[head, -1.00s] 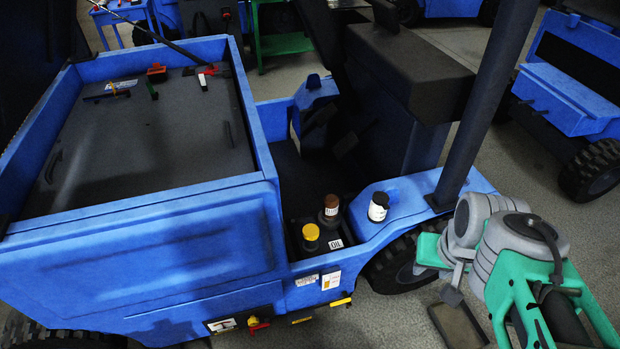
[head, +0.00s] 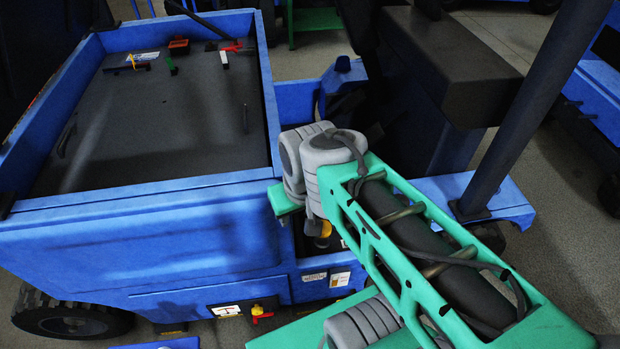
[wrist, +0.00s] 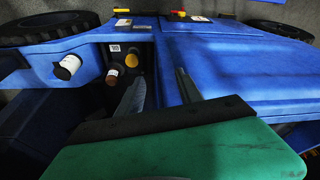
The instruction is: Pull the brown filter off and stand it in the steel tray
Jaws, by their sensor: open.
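The brown-capped filter (wrist: 113,75) stands in the recess of the blue vehicle in the wrist view. It has a dark body with a pale label. In the head view my arm hides it. My gripper (wrist: 161,76) is open and empty in the wrist view, its two dark fingers apart. The filter lies to the left of the left finger, outside the gap between the fingers. I cannot make out the steel tray in either current view.
A yellow cap (wrist: 131,60) stands close beside the filter, and also shows in the head view (head: 323,236). A white jar with a dark cap (wrist: 68,66) sits on the blue ledge. The vehicle's bed (head: 150,130) has raised walls. A dark post (head: 535,105) rises at right.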

